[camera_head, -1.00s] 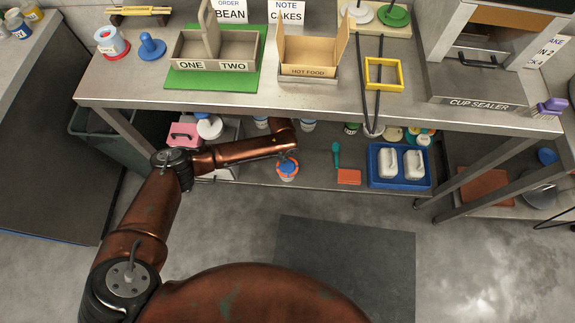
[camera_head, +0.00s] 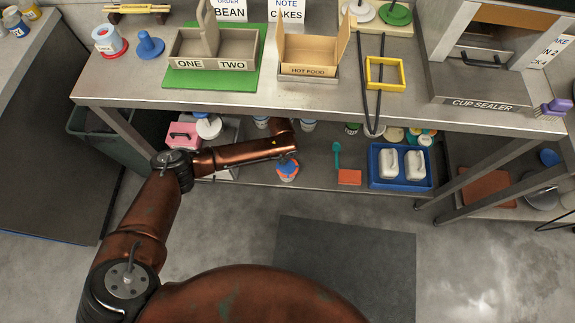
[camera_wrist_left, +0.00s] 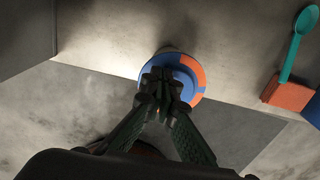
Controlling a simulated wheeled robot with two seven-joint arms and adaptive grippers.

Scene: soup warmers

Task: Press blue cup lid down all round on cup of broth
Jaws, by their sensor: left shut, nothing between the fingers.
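The blue cup lid (camera_head: 287,171) sits on the cup of broth on the lower shelf, below the end of my left arm. In the left wrist view the lid (camera_wrist_left: 182,63) is a blue round with an orange section on its right side. My left gripper (camera_wrist_left: 163,86) is shut and empty, with its dark fingertips over the lid's near left part. I cannot tell whether they touch it. The cup is mostly hidden under the lid, and the broth is not visible. My right gripper is not in view.
A teal spoon (camera_head: 337,154) and an orange block (camera_head: 349,177) lie to the right on the shelf. A blue tray (camera_head: 429,183) with white containers is further right. The steel counter (camera_head: 300,108) overhangs the shelf behind. The floor in front is clear.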

